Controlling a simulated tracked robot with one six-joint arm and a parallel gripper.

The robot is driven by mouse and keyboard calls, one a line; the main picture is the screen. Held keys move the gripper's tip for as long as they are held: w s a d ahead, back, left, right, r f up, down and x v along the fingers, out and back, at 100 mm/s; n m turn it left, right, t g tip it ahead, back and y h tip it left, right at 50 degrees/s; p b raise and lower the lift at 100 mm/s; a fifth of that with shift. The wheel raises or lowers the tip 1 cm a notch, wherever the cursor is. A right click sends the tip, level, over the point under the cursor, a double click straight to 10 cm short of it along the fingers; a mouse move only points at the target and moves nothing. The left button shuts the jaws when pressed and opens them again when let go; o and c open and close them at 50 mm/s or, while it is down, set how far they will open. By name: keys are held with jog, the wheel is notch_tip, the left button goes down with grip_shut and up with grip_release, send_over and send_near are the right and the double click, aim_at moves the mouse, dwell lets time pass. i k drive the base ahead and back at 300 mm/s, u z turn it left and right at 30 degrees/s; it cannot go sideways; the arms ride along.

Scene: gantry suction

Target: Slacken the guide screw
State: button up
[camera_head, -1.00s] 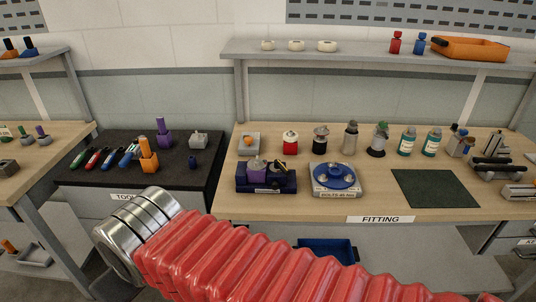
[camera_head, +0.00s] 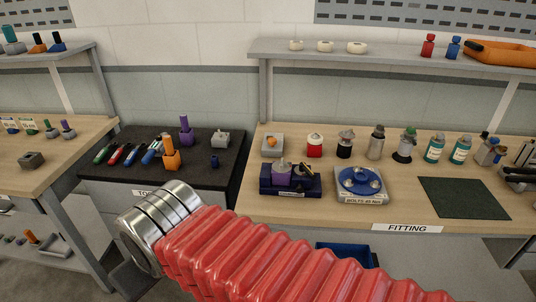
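A dark blue fixture (camera_head: 283,191) with a purple block (camera_head: 281,176) and a small upright metal pin sits on the fitting bench. A dark tool or lever with a tan end lies across its right side. A guide screw cannot be made out for certain at this size. Beside the fixture is a grey plate (camera_head: 361,198) marked "BOLTS 45 Nm" with a round blue flange (camera_head: 361,181) and several metal bolt heads. My red bellows-covered arm crosses the foreground and ends in a metal collar, in front of the benches and left of the fixture. My gripper's fingers are not visible.
The black tool bench (camera_head: 222,169) at left holds several coloured pens or drivers, an orange holder (camera_head: 170,156) and a purple holder (camera_head: 186,134). Bottles and canisters line the back of the fitting bench (camera_head: 420,226). A dark green mat (camera_head: 463,198) lies bare at right.

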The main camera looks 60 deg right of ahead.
aim_at(280, 176)
jog(key=i, duration=0.85)
jog(key=z, duration=0.05)
